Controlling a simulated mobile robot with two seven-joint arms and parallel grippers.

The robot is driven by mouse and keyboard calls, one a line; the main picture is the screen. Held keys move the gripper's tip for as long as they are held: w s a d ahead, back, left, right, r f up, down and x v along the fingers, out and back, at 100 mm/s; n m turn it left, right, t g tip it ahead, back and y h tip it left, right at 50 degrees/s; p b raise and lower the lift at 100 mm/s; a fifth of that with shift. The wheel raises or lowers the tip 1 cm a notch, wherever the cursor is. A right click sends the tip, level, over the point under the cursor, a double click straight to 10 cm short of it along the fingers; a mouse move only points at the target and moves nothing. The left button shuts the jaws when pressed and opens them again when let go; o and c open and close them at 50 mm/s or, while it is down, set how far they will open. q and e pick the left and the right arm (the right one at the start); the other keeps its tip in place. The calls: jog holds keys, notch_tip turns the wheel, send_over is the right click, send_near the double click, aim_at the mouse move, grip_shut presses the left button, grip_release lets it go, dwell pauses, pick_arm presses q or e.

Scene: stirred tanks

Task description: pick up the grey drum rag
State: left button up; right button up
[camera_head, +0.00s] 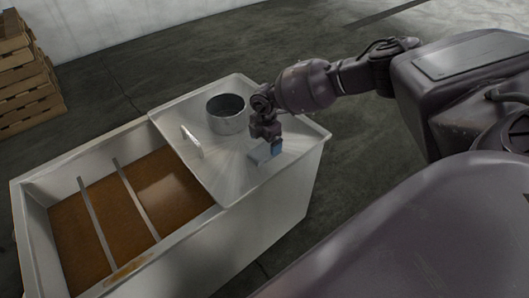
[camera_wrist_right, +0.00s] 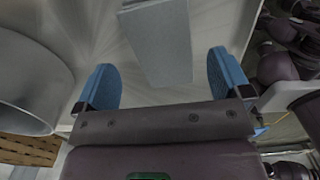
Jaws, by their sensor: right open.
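The grey drum rag (camera_head: 259,152) is a flat, pale grey oblong on the closed part of the tank's lid, near its right edge. In the right wrist view, the rag (camera_wrist_right: 158,38) runs from the top edge into the space between my fingers. My right gripper (camera_head: 270,143) is just above and beside it in the head view. In the right wrist view, my right gripper (camera_wrist_right: 160,64) is open, with a blue-padded finger on each side of the rag and a gap to both. The rag's far end is cut off there. My left gripper is out of view.
The tank's open part (camera_head: 130,205) holds brown liquid crossed by bars. Wooden pallets (camera_head: 28,80) are stacked at the far left.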

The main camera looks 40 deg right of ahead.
aim_at(265, 149)
jog(key=f, duration=0.2)
jog(key=f+b, duration=0.1)
jog(key=f, duration=0.1)
jog(key=shift+s+a, duration=0.15)
jog(key=shift+s, duration=0.1)
jog(key=shift+f, duration=0.1)
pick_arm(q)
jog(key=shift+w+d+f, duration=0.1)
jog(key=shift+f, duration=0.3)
pick_arm(e)
jog(key=c, duration=1)
jog(key=shift+r, duration=0.2)
notch_tip(265, 149, up, 7)
jog(key=shift+w+f+p, duration=0.1)
jog(key=shift+w+p, duration=0.05)
jog(key=shift+p, duration=0.9)
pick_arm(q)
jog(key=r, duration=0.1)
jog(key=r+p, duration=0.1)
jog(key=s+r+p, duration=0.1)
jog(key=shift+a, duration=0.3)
pick_arm(e)
notch_tip(265, 149, up, 13)
jog(key=shift+r, duration=0.1)
